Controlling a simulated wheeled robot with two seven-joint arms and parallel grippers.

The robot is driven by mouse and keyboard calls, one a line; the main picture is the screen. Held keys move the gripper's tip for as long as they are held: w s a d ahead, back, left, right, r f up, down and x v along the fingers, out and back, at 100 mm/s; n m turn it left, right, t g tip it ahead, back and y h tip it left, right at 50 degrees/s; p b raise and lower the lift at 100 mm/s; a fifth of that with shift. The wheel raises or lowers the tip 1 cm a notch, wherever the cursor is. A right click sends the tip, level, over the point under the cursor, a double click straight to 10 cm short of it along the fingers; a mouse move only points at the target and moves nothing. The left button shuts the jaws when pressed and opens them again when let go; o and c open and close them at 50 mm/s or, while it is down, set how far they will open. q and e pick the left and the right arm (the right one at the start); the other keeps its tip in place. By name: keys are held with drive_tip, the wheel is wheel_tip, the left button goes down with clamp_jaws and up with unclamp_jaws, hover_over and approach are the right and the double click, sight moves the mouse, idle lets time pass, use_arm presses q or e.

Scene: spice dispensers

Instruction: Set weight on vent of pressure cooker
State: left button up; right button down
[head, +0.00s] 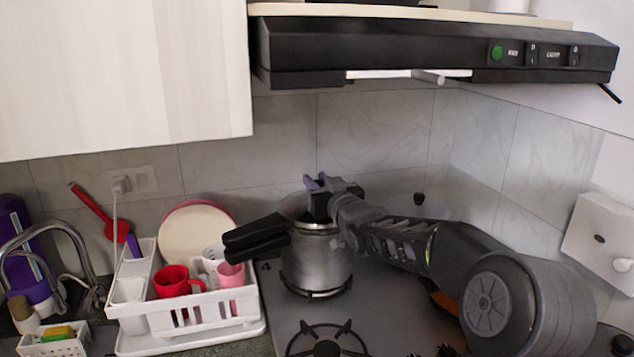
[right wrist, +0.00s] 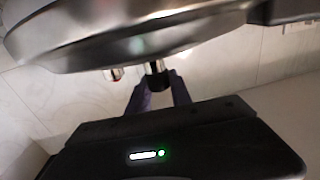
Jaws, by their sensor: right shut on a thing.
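The silver pressure cooker (head: 318,268) stands on the back left burner of the hob, its black handles (head: 255,240) pointing left. My right gripper (head: 318,184) is over the top of the cooker, with its purple fingers showing. In the right wrist view, the cooker lid (right wrist: 110,42) fills the top. My right gripper (right wrist: 160,84) is shut on the small dark and silver weight (right wrist: 156,70), close to the lid. A small silver and reddish fitting (right wrist: 114,74) shows beside it; I cannot tell whether it is the vent. I cannot tell whether the weight touches the lid. My left gripper is not in view.
A white dish rack (head: 190,325) with a red mug (head: 175,281), a pink cup (head: 231,275) and a plate (head: 196,236) stands left of the cooker. The range hood (head: 430,55) hangs above. The tiled wall (head: 375,130) is close behind. The front burner (head: 326,347) is empty.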

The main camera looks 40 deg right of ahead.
drive_tip(key=shift+f, duration=0.25)
idle(0.3)
drive_tip(key=c, duration=1.1)
unclamp_jaws()
drive_tip(key=b+v, duration=0.2)
drive_tip(key=v, duration=0.5)
drive_tip(key=shift+s+a, duration=0.1)
drive_tip(key=shift+s, duration=0.3)
